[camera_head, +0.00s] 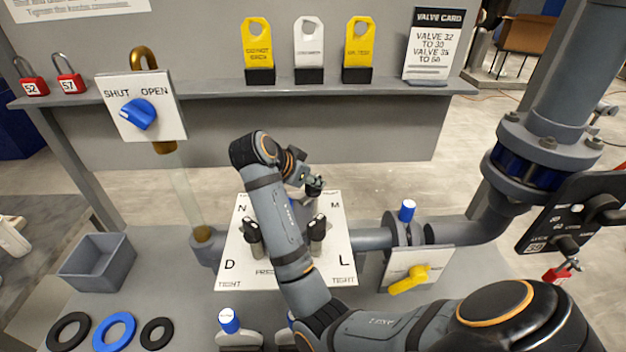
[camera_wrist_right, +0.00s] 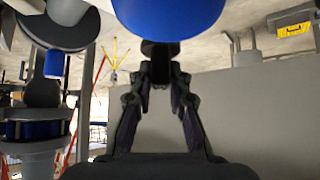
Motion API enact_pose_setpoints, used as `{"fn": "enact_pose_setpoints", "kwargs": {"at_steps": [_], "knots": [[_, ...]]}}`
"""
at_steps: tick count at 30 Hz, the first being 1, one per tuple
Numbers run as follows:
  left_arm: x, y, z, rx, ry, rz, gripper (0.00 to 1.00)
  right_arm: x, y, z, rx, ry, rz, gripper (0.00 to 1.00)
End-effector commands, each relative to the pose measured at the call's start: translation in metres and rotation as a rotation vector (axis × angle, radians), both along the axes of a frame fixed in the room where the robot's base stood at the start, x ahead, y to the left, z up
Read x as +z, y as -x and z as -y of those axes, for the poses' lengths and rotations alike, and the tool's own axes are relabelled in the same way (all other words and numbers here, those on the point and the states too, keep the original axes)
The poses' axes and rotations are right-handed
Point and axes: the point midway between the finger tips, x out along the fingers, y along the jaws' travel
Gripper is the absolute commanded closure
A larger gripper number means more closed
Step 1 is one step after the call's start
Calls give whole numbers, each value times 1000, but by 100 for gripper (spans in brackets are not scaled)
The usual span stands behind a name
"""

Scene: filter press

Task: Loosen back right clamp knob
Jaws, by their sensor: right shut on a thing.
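The press plate (camera_head: 231,262) is white, with the letters N, M, D and L at its corners. The back right clamp knob (camera_head: 316,186) is small and dark, near the letter M. My right gripper (camera_head: 309,181) reaches over the plate to this knob. In the right wrist view its fingers (camera_wrist_right: 160,60) are closed on a dark piece, the knob, below a large blue rounded shape (camera_wrist_right: 168,15). Dark front knobs stand at left (camera_head: 252,230) and right (camera_head: 318,229). My arm hides the plate's middle and the back left knob. My left gripper is not in view.
A shelf (camera_head: 210,92) with a blue shut/open valve knob (camera_head: 138,114) and yellow and white tags stands behind. A pipe valve with yellow handle (camera_head: 409,280) is at right. A grey bin (camera_head: 97,262) and rings lie at left.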

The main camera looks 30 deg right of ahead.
Motion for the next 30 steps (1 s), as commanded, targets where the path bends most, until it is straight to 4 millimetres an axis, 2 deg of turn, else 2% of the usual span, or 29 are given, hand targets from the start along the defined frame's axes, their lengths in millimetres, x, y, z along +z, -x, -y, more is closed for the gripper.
{"fn": "enact_pose_setpoints", "kwargs": {"at_steps": [11,30], "knots": [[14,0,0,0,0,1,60,2,1,1,182,3,-2,100],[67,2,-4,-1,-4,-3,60,5,2,3,785,11,-11,100]]}}
